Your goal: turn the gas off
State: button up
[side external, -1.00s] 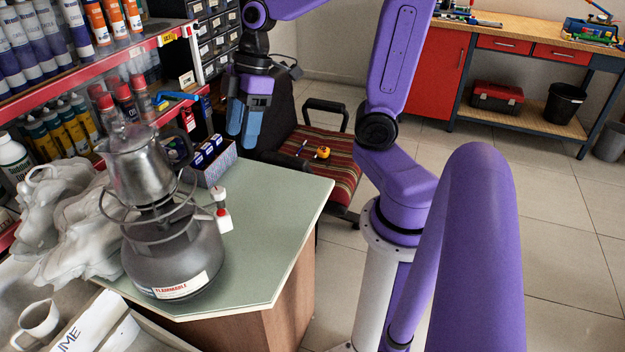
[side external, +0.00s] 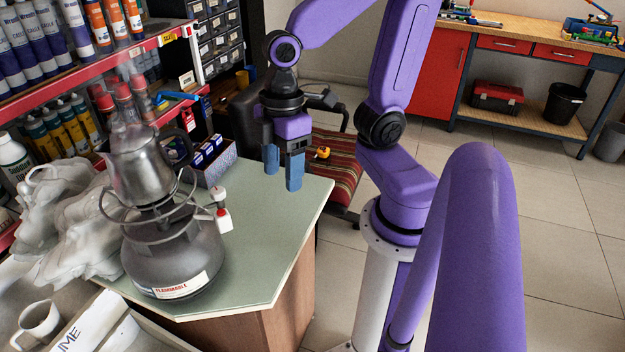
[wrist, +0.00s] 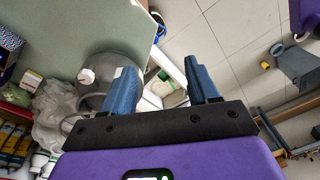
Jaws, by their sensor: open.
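A dark grey gas bottle (side external: 172,262) with a "FLAMMABLE" label stands on the green-topped table. A steel kettle (side external: 143,165) sits on the burner above it, with faint steam over it. A small red and white valve knob (side external: 222,213) sticks out on the bottle's right side. In the wrist view the knob (wrist: 86,76) shows as a pale disc left of the fingers, over the grey bottle (wrist: 112,68). My gripper (side external: 283,180) is open and empty, above the table's far right part, to the right of the knob and apart from it. Its blue fingers (wrist: 163,88) point down.
A box with blue items (side external: 212,163) stands behind the bottle. Shelves of tubes and bottles (side external: 60,125) border the left. The table's right part (side external: 275,225) is clear.

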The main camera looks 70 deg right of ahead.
jog(key=shift+n+h, duration=0.3)
jog(key=shift+h, duration=0.2)
jog(key=shift+s+f, duration=0.25)
jog(key=shift+s, duration=0.7)
jog(key=shift+s+f, duration=0.25)
jog(key=shift+s, duration=0.65)
jog(key=shift+s+f, duration=0.25)
jog(key=shift+s, duration=0.7)
